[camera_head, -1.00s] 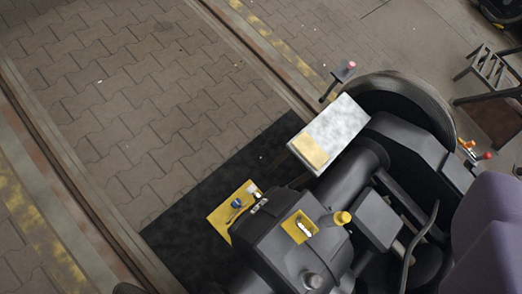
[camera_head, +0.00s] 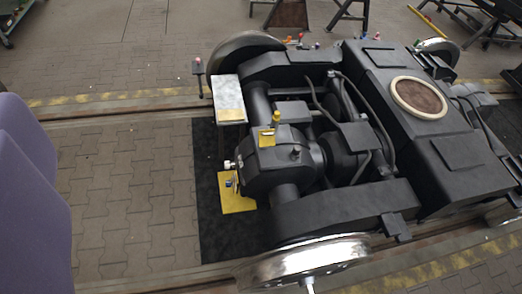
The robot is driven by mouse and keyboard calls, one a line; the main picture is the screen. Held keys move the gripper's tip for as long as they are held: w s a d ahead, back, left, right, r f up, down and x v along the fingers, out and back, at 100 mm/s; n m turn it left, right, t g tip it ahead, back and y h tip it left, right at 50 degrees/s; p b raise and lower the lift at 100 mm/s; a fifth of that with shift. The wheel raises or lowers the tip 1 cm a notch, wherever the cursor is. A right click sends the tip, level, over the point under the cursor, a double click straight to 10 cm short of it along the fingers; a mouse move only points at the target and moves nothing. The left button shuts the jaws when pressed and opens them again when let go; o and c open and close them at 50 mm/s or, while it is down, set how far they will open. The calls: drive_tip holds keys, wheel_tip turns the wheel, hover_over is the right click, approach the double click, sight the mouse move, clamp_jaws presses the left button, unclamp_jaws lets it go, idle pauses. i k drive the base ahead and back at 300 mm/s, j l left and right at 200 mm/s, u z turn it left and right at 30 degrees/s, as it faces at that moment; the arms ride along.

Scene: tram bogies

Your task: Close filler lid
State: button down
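A dark bogie (camera_head: 380,140) stands on rails, with a grey gearbox housing (camera_head: 275,162) at its near-left end. On the housing top is a small yellow filler part (camera_head: 266,138), with a yellow knob-like piece (camera_head: 276,117) standing up beside it. These are too small to tell whether the lid is open or shut. A yellow plate (camera_head: 238,204) with a small blue item lies low by the housing's left side. A white fitting (camera_head: 229,165) sticks out there. My gripper's fingers are not in view.
A light grey board with a yellow patch (camera_head: 228,97) stands beside the wheel (camera_head: 245,45). A shiny wheel (camera_head: 305,262) is at the front. A black mat (camera_head: 215,230) lies underneath. Paving (camera_head: 130,190) at left is clear. A purple surface (camera_head: 25,200) blocks the left edge.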

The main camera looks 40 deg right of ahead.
sight(266, 138)
drive_tip(key=i+j+z, duration=0.15)
drive_tip(key=j, duration=0.25)
drive_tip(key=i+j+z, duration=0.1)
drive_tip(key=j, duration=0.3)
drive_tip(key=i+j+z, duration=0.15)
drive_tip(key=j, duration=0.25)
drive_tip(key=j+z, duration=0.1)
drive_tip(key=j, duration=0.3)
drive_tip(key=i+j+z, duration=0.25)
drive_tip(key=i+j, duration=0.15)
drive_tip(key=i+j+z, duration=0.25)
drive_tip(key=i+j, duration=0.25)
drive_tip(key=i+l+z, duration=0.2)
drive_tip(key=i, duration=0.4)
drive_tip(key=i+l+z, duration=0.15)
drive_tip(key=i, duration=0.5)
